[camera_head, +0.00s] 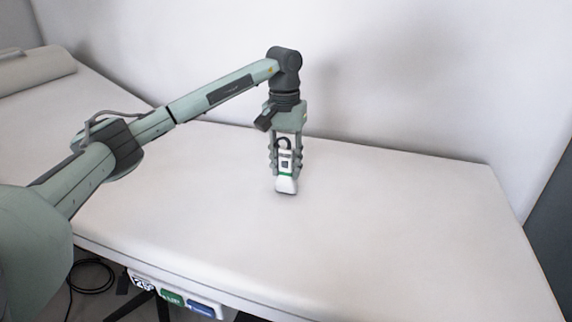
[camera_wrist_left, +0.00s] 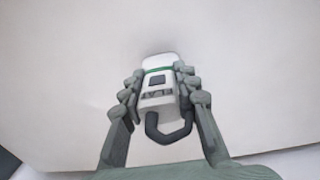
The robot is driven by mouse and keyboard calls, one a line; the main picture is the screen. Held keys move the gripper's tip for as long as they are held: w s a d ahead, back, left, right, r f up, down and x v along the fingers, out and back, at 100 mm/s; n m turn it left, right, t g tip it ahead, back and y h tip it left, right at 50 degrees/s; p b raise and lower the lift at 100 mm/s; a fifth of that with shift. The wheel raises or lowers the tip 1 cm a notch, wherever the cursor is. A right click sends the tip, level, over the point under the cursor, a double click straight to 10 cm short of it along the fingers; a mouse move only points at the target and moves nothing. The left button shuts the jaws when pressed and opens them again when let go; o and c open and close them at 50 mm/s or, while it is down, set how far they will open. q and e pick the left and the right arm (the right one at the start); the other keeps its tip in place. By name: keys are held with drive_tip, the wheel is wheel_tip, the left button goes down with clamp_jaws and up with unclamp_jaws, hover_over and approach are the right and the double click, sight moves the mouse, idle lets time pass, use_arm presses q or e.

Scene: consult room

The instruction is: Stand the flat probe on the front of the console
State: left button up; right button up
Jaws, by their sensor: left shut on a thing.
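The flat probe (camera_head: 286,184) is white with a green band, a dark square and a dark loop at its upper end. My left gripper (camera_head: 286,165) comes down from above and is shut on it, with a finger on each side. The probe hangs upright in the head view, its white end at or just above the couch top; I cannot tell if it touches. The left wrist view shows the probe (camera_wrist_left: 160,62) between the fingers of the gripper (camera_wrist_left: 160,85). I do not make out the console front clearly. My right gripper is not in view.
The white couch (camera_head: 400,220) has a wide bare top around the probe. A rolled bolster (camera_head: 35,70) lies at its far left end. Below the front edge are a green label (camera_head: 171,298), a blue label (camera_head: 201,309) and a dark cable (camera_head: 92,277). Walls stand behind.

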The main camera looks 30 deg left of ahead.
use_arm(q)
drive_tip(key=o, duration=1)
drive_tip(key=shift+f, duration=0.1)
